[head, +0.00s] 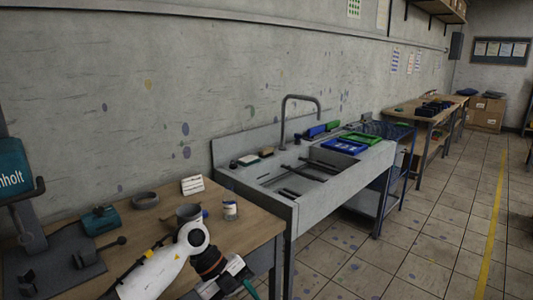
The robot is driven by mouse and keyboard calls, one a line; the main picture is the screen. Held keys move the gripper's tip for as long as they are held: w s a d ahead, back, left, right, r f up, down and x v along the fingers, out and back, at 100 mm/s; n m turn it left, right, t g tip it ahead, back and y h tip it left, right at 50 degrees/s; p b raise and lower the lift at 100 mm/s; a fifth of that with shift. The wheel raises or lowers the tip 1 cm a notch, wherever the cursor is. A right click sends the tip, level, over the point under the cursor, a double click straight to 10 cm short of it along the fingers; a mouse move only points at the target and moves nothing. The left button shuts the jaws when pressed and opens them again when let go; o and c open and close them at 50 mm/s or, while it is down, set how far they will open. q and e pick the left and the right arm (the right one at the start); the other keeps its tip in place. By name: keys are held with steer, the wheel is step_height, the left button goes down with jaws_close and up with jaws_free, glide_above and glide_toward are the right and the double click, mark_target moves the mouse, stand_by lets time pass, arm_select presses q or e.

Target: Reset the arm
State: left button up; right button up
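One of my arms, seemingly the left, rises white from the bottom edge over the wooden workbench. Its wrist bends down to the right, and my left gripper (236,282) is near the bottom edge, at the bench's right end. The fingers are small and partly cut off, so I cannot tell whether they are open or shut. A small green piece shows beside the gripper; I cannot tell whether it is held. My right gripper is not in view.
The wooden workbench (255,235) holds a grey cup (188,214), a small jar (230,210), a dark ring-shaped dish (145,200), a white card (192,185) and a teal device (100,220). A metal sink (325,205) stands beyond it. Tiled floor at right is clear.

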arm_select(q)
steer(key=d+f+n+t+h, duration=0.2)
steer(key=d+f+n+h, duration=0.1)
steer(key=d+f+h, duration=0.4)
steer(key=w+a+f+n+t+h, duration=0.2)
steer(key=w+a+f+n+t, duration=0.1)
steer(key=a+f+n+t, duration=0.45)
steer(key=s+a+f+n+t+y, duration=0.2)
steer(key=s+a+f+n+y, duration=0.15)
steer(key=f, duration=0.35)
steer(key=s+a+f+n+t+y, duration=0.1)
steer(key=s+a+f+n+y, duration=0.25)
steer(key=f, duration=0.45)
steer(key=s+a+f+n+t+y, duration=0.2)
steer(key=f+n+y, duration=0.15)
steer(key=f, duration=0.35)
steer(key=s+a+f+n+g+y, duration=0.2)
steer(key=s+a+f+g, duration=0.15)
steer(key=s+f, duration=0.5)
steer(key=s+a+f+n+g+y, duration=0.2)
steer(key=s+a+f, duration=0.3)
steer(key=s, duration=0.6)
steer(key=s+f+g, duration=0.2)
steer(key=s, duration=0.8)
steer(key=s+f+n+g+y, duration=0.1)
steer(key=s+f+g, duration=0.2)
steer(key=s, duration=0.7)
steer(key=shift+s+a+f, duration=0.2)
steer(key=shift+a+f, duration=0.1)
steer(key=shift+f, duration=0.05)
